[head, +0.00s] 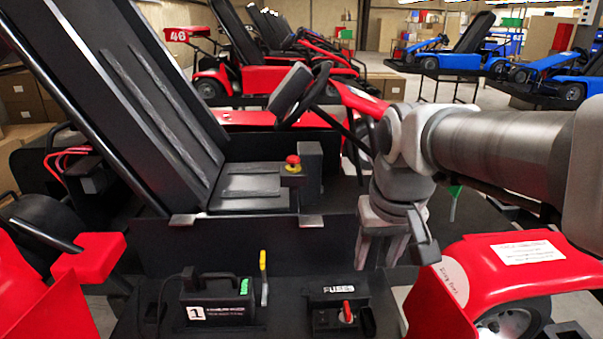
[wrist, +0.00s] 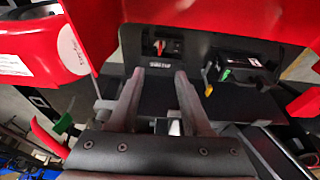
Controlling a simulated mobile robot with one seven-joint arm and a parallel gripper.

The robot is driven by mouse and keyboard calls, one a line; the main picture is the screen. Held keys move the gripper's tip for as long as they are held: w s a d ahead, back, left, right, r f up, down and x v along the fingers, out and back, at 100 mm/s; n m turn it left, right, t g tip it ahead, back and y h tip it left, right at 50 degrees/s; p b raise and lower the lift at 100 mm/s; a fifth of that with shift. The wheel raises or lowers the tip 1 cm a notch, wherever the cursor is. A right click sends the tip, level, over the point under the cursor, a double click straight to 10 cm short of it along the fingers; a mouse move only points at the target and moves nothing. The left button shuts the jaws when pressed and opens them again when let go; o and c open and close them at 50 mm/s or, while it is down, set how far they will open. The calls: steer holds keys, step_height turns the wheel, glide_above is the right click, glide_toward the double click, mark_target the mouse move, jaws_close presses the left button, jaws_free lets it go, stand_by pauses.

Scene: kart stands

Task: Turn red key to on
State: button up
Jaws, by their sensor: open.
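The red key (head: 347,311) sits on a small black switch panel (head: 325,318) below a white "FUSES" label, at the bottom middle of the head view. The key (wrist: 160,46) also shows in the wrist view, beyond my fingertips. My gripper (head: 381,250) hangs above and to the right of the key in the head view, fingers pointing down. In the wrist view my gripper (wrist: 157,72) has its two fingers apart with nothing between them. The key is not touched. Whether the key stands at on or off is too small to tell.
A red emergency button (head: 293,162) sits by the black seat (head: 250,185). A red side fairing (head: 490,280) lies close right of my gripper.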

mark_target(347, 308)
steer(key=w+f+g+b, duration=0.2)
steer(key=w+f+g, duration=0.1)
steer(key=w+f, duration=0.8)
steer(key=f, duration=0.5)
steer(key=f+b, duration=0.1)
steer(key=f, duration=0.4)
steer(key=w+f, duration=0.1)
steer(key=f, duration=0.4)
steer(key=shift+f+b, duration=0.3)
steer(key=shift+f, duration=0.1)
jaws_close()
